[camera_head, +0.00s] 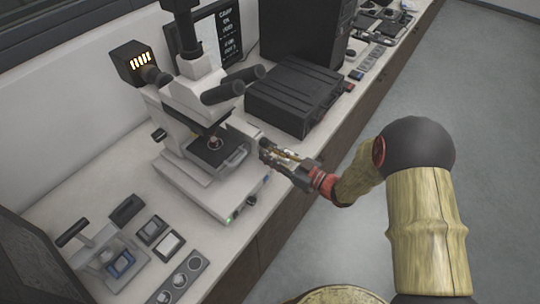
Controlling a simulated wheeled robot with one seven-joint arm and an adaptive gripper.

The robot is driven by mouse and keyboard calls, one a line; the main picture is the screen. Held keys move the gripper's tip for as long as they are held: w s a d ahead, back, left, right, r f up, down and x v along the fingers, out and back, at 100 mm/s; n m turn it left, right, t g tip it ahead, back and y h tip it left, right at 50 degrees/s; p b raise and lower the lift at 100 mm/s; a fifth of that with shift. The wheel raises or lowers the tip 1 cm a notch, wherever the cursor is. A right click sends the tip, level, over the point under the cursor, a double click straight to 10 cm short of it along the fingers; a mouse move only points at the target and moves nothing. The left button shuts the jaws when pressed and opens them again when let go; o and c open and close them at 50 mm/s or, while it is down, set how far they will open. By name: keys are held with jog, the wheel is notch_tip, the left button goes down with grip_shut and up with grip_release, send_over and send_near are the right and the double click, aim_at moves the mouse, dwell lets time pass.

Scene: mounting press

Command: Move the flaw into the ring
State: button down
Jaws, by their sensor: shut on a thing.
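A white microscope (200,103) stands on the bench, with a dark stage (207,160) under its objective. A small pale ring-like spot (214,143) shows on the stage; I cannot make out a flaw in it. My gripper (267,151) reaches in from the right, at the right side of the stage. It is shut on a small dark knob (263,143) there, mostly hidden by the fingers. A small screen (229,30) with white text stands behind the microscope; its text is too small to read surely.
A black case (293,96) lies on the bench behind my gripper, with a dark computer tower (305,30) beyond. A small press (108,262) and a grey strip with round wells (180,279) are at the front left. The grey floor (480,110) is clear.

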jog(key=n+b, duration=0.3)
jog(key=n, duration=0.2)
jog(key=shift+b, duration=0.3)
jog(key=shift+n, duration=0.3)
jog(key=c, duration=1.6)
grip_release()
jog(key=v, duration=1.2)
